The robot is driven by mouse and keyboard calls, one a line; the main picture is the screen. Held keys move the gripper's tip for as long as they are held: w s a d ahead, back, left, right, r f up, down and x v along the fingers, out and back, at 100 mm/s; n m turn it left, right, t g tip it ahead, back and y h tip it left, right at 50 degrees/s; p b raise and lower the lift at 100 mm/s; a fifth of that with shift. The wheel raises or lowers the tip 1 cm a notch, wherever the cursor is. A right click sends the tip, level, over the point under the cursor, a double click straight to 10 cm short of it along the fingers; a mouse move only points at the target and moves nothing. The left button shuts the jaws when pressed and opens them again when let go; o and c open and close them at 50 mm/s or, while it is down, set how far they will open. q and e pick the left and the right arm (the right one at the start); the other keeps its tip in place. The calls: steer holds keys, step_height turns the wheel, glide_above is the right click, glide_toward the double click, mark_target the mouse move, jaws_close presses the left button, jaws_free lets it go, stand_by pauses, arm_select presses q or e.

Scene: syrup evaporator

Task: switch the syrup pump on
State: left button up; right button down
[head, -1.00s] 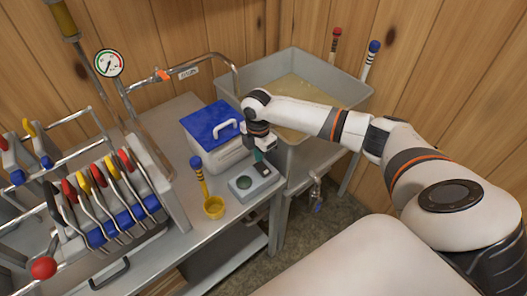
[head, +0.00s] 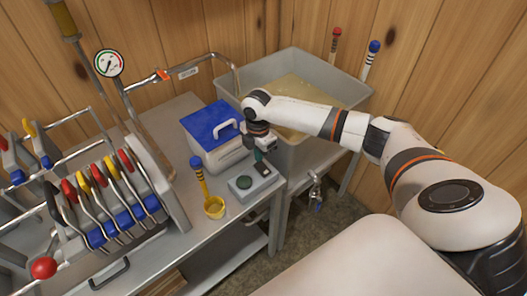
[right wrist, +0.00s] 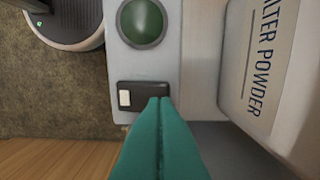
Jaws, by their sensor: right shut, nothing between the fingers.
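The pump's grey switch box (head: 249,183) sits on the steel table near its right front edge. It has a round dark green button or lamp (right wrist: 142,22) and a black rocker switch (right wrist: 142,95) with a white mark at its left end. My right gripper (head: 259,164) is above the box. Its teal fingers (right wrist: 160,100) are shut and empty, with the tips over the right end of the rocker in the right wrist view. I cannot tell whether they press on it. My left gripper is not in view.
A white bin with a blue lid (head: 212,122) stands just behind the box. A grey tank (head: 345,97) of amber liquid stands behind right. A valve rack (head: 110,205) with coloured handles fills the left.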

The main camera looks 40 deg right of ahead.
mark_target(259, 164)
steer(key=shift+f+b, duration=0.5)
steer(key=shift+f, duration=0.65)
stand_by(0.4)
steer(key=shift+r, duration=0.15)
step_height(259, 164, up, 7)
steer(key=p, duration=0.8)
stand_by(0.3)
